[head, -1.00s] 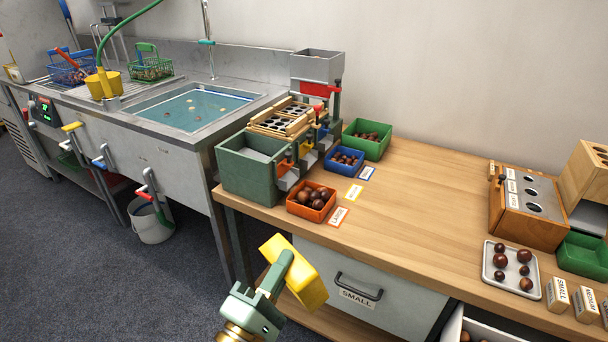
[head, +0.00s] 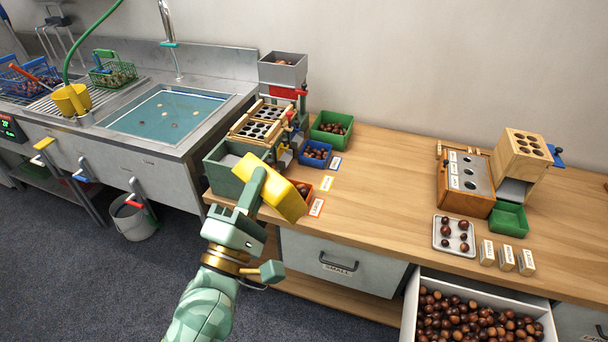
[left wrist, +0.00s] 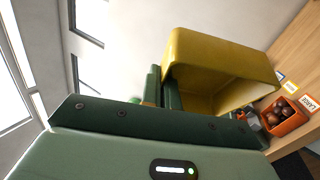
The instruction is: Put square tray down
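My left gripper (head: 255,186) is shut on a yellow box-like tray (head: 286,196), which is tilted and held in the air in front of the bench edge. In the left wrist view the yellow tray (left wrist: 220,62) shows its hollow inside, and the fingers of the left gripper (left wrist: 165,92) hold it at one wall. In the head view it partly hides the orange box (head: 303,186). A pale square tray (head: 438,241) with several chestnuts lies flat on the wooden bench (head: 385,195) at the right. My right gripper is not in view.
A sorter with a green bin (head: 217,176) stands at the bench's left end, beside blue (head: 315,155) and green boxes (head: 331,127). Label blocks (head: 506,259) stand right of the pale tray. An open drawer (head: 412,300) full of chestnuts juts out below. The bench middle is clear.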

